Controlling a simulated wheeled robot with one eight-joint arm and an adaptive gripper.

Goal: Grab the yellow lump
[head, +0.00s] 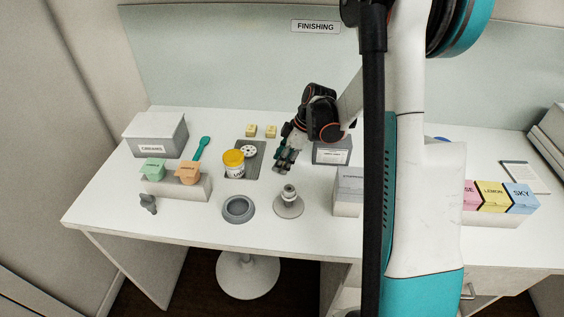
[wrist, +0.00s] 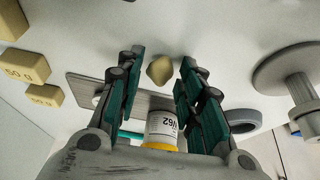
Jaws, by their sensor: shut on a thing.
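The yellow lump (wrist: 160,70) is a small, pale yellow, angular piece. In the wrist view it sits between the two fingertips of my gripper (wrist: 161,66), which is shut on it. In the head view my gripper (head: 284,162) is low over the white table, just right of the grey mat. I cannot make out the lump in the head view; the fingers seem to hide it. Whether the lump still touches the table is not clear.
Two yellow blocks (head: 251,130) are behind. A grey ring dish (head: 238,208) and a round-based stand (head: 288,203) are in front.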

